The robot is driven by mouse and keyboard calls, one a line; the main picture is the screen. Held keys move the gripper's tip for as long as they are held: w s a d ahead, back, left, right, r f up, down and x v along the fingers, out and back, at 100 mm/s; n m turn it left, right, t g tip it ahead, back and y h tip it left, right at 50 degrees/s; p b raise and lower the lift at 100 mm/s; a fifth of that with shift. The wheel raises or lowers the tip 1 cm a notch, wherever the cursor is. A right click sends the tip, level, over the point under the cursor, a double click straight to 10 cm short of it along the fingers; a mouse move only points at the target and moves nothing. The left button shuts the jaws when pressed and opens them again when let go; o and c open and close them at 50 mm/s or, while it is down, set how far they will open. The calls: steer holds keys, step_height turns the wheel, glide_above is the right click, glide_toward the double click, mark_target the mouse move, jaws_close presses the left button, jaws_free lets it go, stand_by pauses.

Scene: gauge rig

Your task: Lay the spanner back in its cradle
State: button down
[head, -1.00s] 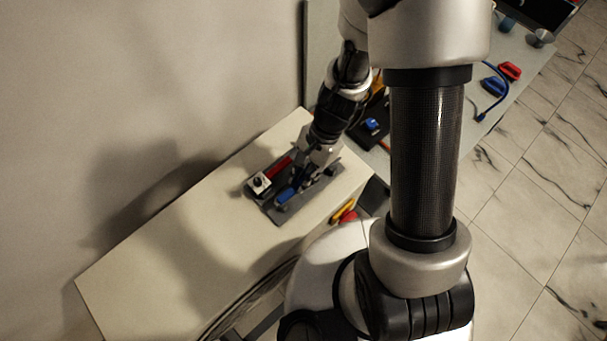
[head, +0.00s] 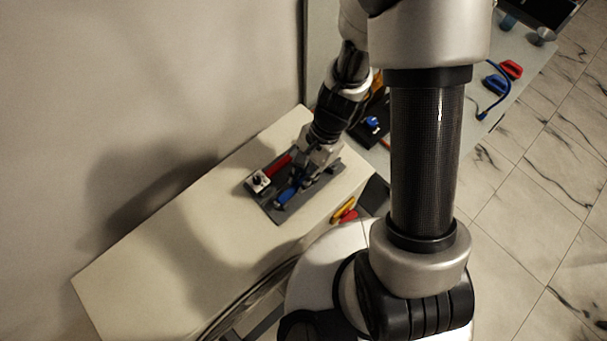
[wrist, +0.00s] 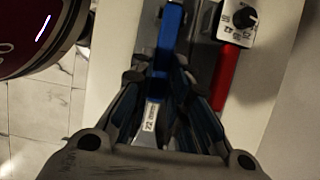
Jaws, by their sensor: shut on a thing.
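The spanner has a blue handle (head: 288,196) and a silver shaft. In the wrist view the blue handle (wrist: 172,30) runs up from between the fingers, and the labelled silver part (wrist: 150,122) shows below them. My gripper (wrist: 165,74) is shut on the spanner. In the head view my gripper (head: 311,172) is low over the dark grey cradle plate (head: 279,216), with the spanner lying along it. I cannot tell whether the spanner touches the cradle; the fingers hide part of both.
A red-handled tool (head: 279,163) and a white dial box (head: 260,181) are on the plate's far side, close beside the spanner. The pale bench top (head: 170,255) is clear to the left. Red and blue clamp-like items (head: 510,69) are on the grey table behind.

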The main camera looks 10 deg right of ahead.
steer(key=shift+f, duration=0.2)
steer(key=c, duration=1.4)
jaws_free()
steer(key=shift+c, duration=0.2)
steer(key=v, duration=1.2)
